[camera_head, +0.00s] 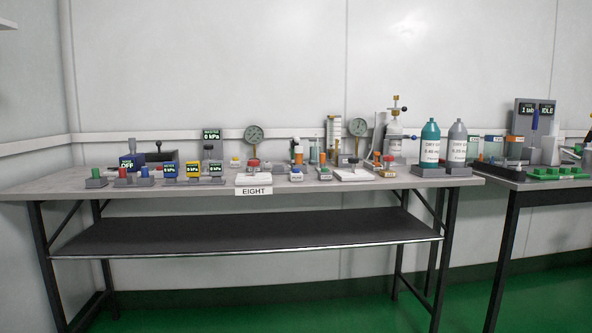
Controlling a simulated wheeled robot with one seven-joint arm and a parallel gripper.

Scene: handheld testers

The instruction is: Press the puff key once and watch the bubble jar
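Handheld testers with little screens stand at the front left: a blue one (170,170), a yellow one (193,170) and another blue one (215,170). A pale bottle-shaped vessel (394,137) with fittings on top stands at the back right of the bench. I cannot tell whether it is the bubble jar, and no bubbles show. My gripper is not in view.
The grey bench (60,188) has a dark lower shelf (250,235). A teal bottle (430,142) and a grey bottle (457,142) stand at the right end. A second table (530,186) adjoins, crowded with devices. The green floor (250,312) in front is clear.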

